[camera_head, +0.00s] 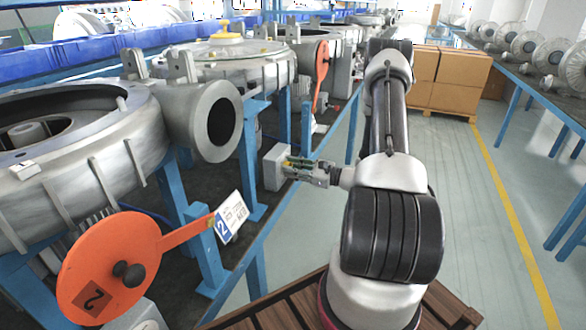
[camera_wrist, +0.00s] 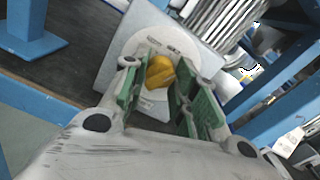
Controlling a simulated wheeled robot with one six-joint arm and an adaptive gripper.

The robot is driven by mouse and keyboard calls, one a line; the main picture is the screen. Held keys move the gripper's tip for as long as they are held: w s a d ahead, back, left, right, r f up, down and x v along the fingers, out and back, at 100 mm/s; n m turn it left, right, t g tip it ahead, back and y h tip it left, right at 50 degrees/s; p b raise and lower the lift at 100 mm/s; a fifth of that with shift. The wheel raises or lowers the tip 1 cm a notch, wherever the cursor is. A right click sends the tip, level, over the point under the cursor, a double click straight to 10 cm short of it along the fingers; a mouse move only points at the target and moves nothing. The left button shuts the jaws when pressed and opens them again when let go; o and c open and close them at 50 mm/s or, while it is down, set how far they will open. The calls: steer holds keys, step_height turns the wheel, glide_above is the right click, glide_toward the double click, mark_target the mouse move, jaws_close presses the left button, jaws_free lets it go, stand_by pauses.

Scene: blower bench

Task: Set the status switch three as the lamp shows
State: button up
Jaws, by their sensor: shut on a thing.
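A grey switch box (camera_head: 272,168) stands on the bench edge in the head view, below the orange disc paddle farther back. The box face (camera_wrist: 112,72) fills the middle of the wrist view, with a round white dial plate (camera_wrist: 143,44) and a yellow knob (camera_wrist: 160,71). My gripper (camera_head: 289,166) reaches the box from the right. In the wrist view its green-padded fingers (camera_wrist: 162,76) are shut on the yellow knob, one on each side. Markings on the dial are too small to read. I cannot make out a lit lamp in either view.
A near orange paddle (camera_head: 92,275) marked 2 and a card (camera_head: 229,216) with a 2 are at lower left. Metal blower housings (camera_head: 80,150) line the bench behind blue posts (camera_head: 250,155). Cartons (camera_head: 455,82) stand at the back. The aisle floor right of my arm is clear.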

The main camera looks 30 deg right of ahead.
steer(key=shift+m, duration=1.6)
steer(key=o, duration=1)
steer(key=v, duration=1.2)
